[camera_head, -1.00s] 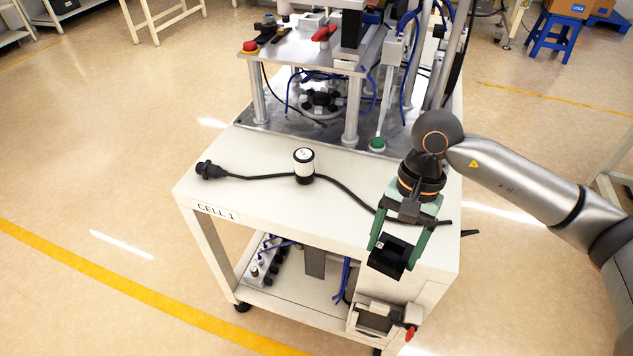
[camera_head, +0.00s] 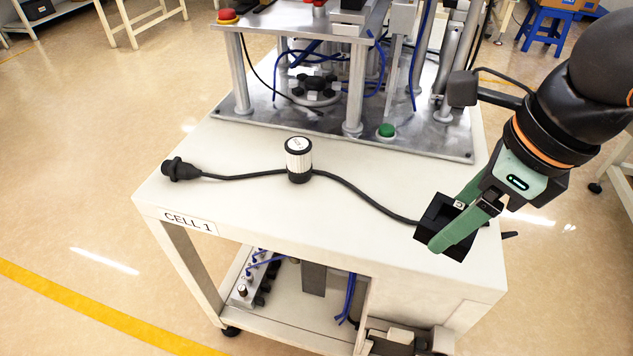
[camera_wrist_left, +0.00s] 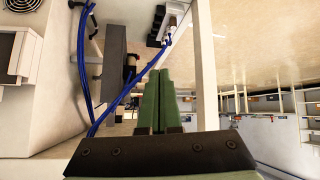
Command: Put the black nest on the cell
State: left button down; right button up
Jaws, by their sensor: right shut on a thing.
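The black nest (camera_head: 428,222) is a small black block-like box, tilted in the head view. My right gripper (camera_head: 452,226) is shut on it, with green fingers at its sides. The nest shows over the right front part of the white top of the cell (camera_head: 250,220), labelled CELL 1. I cannot tell whether it touches the top. The fingers hide part of the nest. My left gripper (camera_wrist_left: 157,100) is outside the head view; in the left wrist view its green fingers are together with nothing visible between them.
A white and black knob-like cylinder (camera_head: 299,160) stands mid-top. Behind is a metal fixture with a green button (camera_head: 386,131). The front left of the top is clear.

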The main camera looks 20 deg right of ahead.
aim_at(448, 199)
pick_arm(q)
jog(key=shift+w+f, duration=0.1)
pick_arm(e)
jog(key=shift+m, duration=0.3)
